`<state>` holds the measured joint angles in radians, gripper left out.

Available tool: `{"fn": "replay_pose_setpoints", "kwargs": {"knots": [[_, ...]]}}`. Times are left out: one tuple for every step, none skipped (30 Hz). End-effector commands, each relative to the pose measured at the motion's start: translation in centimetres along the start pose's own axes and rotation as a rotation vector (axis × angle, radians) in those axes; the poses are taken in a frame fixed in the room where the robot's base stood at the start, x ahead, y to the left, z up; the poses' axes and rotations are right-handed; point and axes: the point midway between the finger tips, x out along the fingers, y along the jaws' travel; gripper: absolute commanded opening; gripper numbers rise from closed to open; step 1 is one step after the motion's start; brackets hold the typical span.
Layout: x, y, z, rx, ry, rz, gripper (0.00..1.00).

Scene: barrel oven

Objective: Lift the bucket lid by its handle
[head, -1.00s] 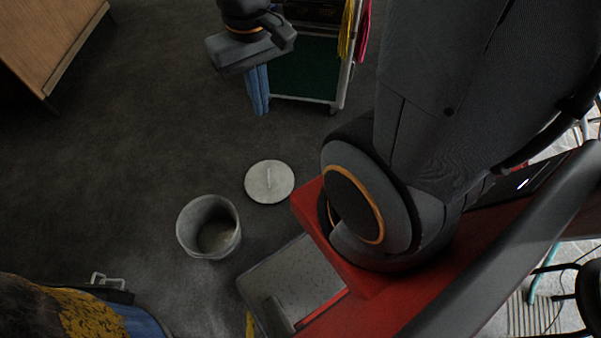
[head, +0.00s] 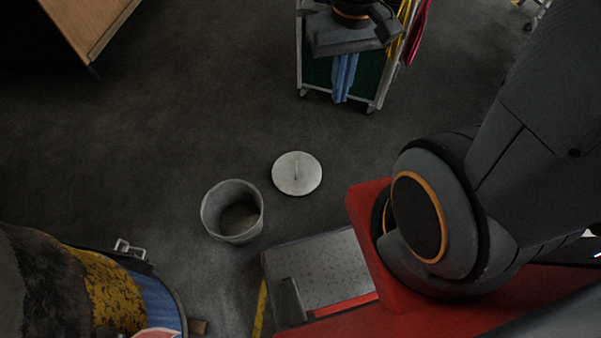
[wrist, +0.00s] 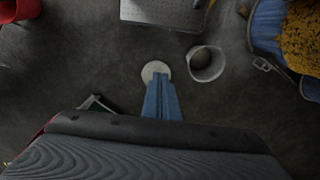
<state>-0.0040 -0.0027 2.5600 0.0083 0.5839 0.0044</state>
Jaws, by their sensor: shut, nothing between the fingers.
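The bucket lid (head: 297,173) is a pale grey disc lying flat on the floor, with a thin bar handle (head: 296,170) on top. The open grey bucket (head: 232,215) stands upright just left of it, apart from the lid. My gripper (head: 341,98) has blue fingers, closed together and empty. In the head view it appears above and right of the lid in the picture, in front of the cart. In the wrist view the fingers (wrist: 160,85) point toward the lid (wrist: 152,68) and overlap its lower edge; the bucket (wrist: 206,66) is to its right. They look apart from the lid.
A cart (head: 383,85) with a green panel and yellow and pink cloths stands behind my gripper. A wooden cabinet (head: 75,25) is at upper left. A blue barrel (head: 160,300) with yellow material is at lower left. The dark floor left of the bucket is clear.

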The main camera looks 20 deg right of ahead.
Motion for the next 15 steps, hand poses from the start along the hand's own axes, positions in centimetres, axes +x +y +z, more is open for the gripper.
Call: {"fn": "replay_pose_setpoints", "kwargs": {"knots": [[0.0, 0.0, 0.0, 0.000, 0.000, 0.000, 0.00], [0.0, 0.0, 0.0, 0.000, 0.000, 0.000, 0.00], [0.0, 0.0, 0.0, 0.000, 0.000, 0.000, 0.00], [0.0, 0.0, 0.0, 0.000, 0.000, 0.000, 0.00], [0.0, 0.0, 0.0, 0.000, 0.000, 0.000, 0.00], [0.0, 0.0, 0.0, 0.000, 0.000, 0.000, 0.02], [0.0, 0.0, 0.0, 0.001, 0.000, 0.000, 0.07], [0.1, 0.0, -0.1, 0.004, -0.001, -0.001, 0.12], [0.4, 0.0, -0.2, 0.014, -0.003, -0.004, 0.18], [0.7, -0.1, -0.3, 0.027, -0.005, -0.007, 0.18], [1.2, -0.1, -0.5, 0.045, -0.009, -0.012, 0.18], [2.0, -0.2, -0.8, 0.081, -0.016, -0.021, 0.18], [2.8, -0.3, -1.1, 0.114, -0.023, -0.029, 0.18], [3.6, -0.5, -1.5, 0.154, -0.031, -0.039, 0.18], [5.0, -0.6, -2.1, 0.214, -0.044, -0.053, 0.18]]}}
